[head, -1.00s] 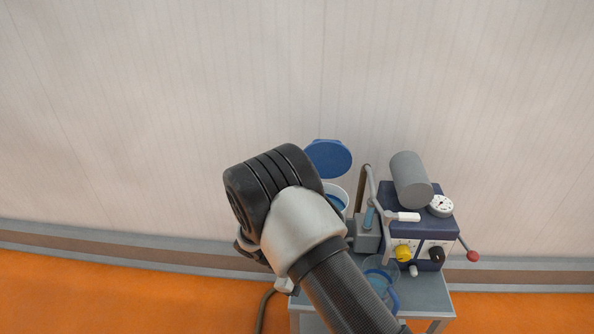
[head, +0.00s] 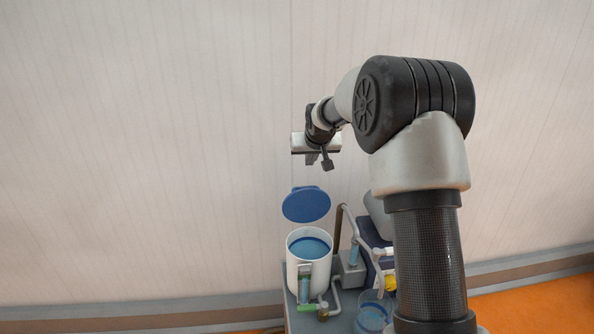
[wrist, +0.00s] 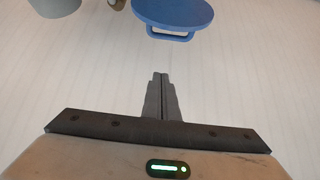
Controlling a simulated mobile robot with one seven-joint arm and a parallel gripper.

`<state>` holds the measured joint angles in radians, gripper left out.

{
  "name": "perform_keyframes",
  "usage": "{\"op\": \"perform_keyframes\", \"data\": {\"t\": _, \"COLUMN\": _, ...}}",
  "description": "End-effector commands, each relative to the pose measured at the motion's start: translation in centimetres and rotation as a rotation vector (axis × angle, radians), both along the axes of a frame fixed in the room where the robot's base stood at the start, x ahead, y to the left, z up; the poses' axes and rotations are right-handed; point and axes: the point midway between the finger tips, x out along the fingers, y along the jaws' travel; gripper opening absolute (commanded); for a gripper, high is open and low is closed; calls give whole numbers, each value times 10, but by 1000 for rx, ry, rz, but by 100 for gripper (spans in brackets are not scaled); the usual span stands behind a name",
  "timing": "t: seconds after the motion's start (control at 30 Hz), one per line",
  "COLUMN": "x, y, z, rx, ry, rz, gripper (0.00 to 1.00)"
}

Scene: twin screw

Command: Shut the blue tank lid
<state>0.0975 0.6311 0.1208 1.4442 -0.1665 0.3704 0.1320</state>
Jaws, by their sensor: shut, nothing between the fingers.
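The blue tank lid (head: 306,204) stands open, tilted up behind the rim of the white tank (head: 308,267), which holds blue liquid. In the wrist view the blue lid (wrist: 172,12) shows at the top with a loop handle on its edge. My gripper (head: 319,165) is in the air above the lid in the head view, apart from it. In the wrist view my gripper (wrist: 160,76) has its fingers together with nothing between them.
A grey table (head: 280,296) carries the tank. Right of the tank are a grey pipe (head: 346,225), a clear blue-tinted cup (head: 372,318) and a dark blue machine partly hidden by my arm. A pale wall stands behind; air left of the tank is free.

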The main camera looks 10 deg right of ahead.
Motion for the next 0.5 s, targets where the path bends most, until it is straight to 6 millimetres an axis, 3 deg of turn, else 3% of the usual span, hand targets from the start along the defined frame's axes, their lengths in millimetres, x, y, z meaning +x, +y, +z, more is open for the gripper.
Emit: {"op": "perform_keyframes", "data": {"t": 0.5, "x": 54, "y": 1, "z": -70, "rx": -2, "ry": 6, "rz": 5, "gripper": 0}}
